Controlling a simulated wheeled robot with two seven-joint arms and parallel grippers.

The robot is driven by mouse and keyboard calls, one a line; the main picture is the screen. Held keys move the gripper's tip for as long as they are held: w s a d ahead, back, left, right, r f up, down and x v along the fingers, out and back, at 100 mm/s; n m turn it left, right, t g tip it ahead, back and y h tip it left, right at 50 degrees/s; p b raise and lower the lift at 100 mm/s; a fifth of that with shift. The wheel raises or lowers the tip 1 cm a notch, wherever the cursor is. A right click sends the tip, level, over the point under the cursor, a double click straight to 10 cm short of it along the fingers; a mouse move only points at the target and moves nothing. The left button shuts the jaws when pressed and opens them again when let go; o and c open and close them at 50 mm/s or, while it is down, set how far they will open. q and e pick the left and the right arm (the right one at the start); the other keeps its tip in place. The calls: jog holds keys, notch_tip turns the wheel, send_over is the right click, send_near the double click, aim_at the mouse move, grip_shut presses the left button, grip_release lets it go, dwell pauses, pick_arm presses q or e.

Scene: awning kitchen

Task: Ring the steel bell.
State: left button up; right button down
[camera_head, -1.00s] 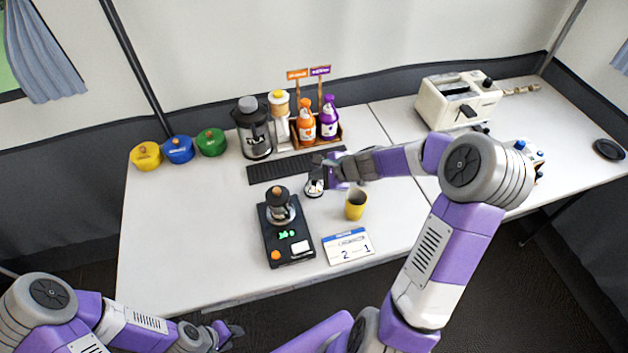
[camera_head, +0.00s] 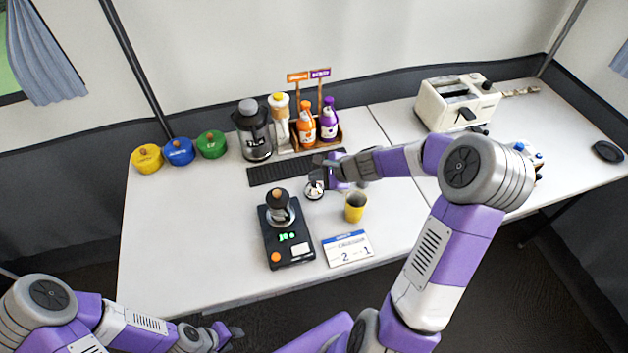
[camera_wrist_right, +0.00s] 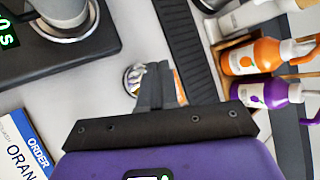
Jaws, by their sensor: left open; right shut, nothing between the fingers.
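The steel bell (camera_head: 314,190) is small, round and shiny and stands on the white table in front of the black grille strip. My right gripper (camera_head: 322,162) is shut and empty, just above the bell and over its back side in the head view. In the right wrist view the bell (camera_wrist_right: 131,77) shows beside the shut fingers (camera_wrist_right: 158,85), which hide part of it. Whether the fingertips touch it I cannot tell. My left gripper (camera_head: 232,332) is open and empty, low at the front, off the table edge.
A yellow cup (camera_head: 355,207) stands close to the right of the bell. A black scale (camera_head: 289,240) with a metal device on it is at left, and an order card (camera_head: 347,248) lies in front. The bottle caddy (camera_head: 338,138) is behind. The table's left front is clear.

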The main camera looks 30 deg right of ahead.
aim_at(316, 187)
jog(key=shift+r, duration=0.25)
notch_tip(316, 187, up, 5)
jog(key=p, duration=0.4)
dwell(0.9)
